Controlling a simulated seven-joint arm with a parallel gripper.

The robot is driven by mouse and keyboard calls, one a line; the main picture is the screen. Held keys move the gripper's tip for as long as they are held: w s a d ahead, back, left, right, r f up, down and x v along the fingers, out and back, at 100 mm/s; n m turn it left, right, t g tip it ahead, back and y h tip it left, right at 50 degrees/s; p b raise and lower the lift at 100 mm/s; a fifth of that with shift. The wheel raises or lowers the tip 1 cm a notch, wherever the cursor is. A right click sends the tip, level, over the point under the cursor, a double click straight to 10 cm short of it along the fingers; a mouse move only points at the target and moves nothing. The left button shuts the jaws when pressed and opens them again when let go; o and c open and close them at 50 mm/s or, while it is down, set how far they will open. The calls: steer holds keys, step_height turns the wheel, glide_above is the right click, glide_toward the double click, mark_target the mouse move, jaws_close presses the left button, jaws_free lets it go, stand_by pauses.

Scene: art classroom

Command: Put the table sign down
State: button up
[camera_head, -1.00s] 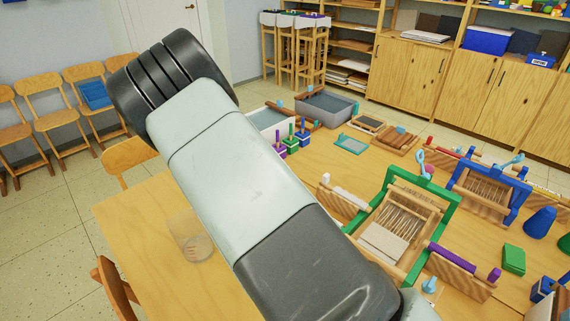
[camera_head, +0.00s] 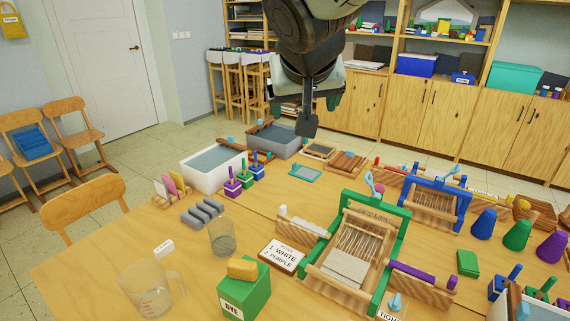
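A small sign (camera_head: 283,256) lettered "ROWS 1 WHITE 2 PURPLE" lies on the table, left of the green-framed loom (camera_head: 398,226). Another sign (camera_head: 390,313), reading "TIGHT", is partly cut off at the bottom edge. A small white card (camera_head: 164,247) stands at the table's left side; its lettering is too small to read. I cannot tell which of these is the table sign. My gripper (camera_head: 306,124) hangs at the top centre, pointing down, apart from these signs. Its fingers are seen edge-on and dark, so their opening and any held thing are unclear.
A green dye box (camera_head: 243,292) with a yellow block on top, a clear jug (camera_head: 150,290) and a glass (camera_head: 222,237) stand at the near left. White and grey tubs (camera_head: 214,172) are behind. A blue-framed loom (camera_head: 411,192) stands right. Bare tabletop shows at the left edge.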

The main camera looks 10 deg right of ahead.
steer(key=s+a+f+g+y, duration=0.1)
steer(key=s+f, duration=0.1)
steer(key=s, duration=0.8)
steer(key=s+a+f+n+g+y, duration=0.1)
steer(key=s+f+g, duration=0.1)
steer(key=s, duration=0.8)
steer(key=shift+s, duration=0.2)
steer(key=shift+f, duration=0.1)
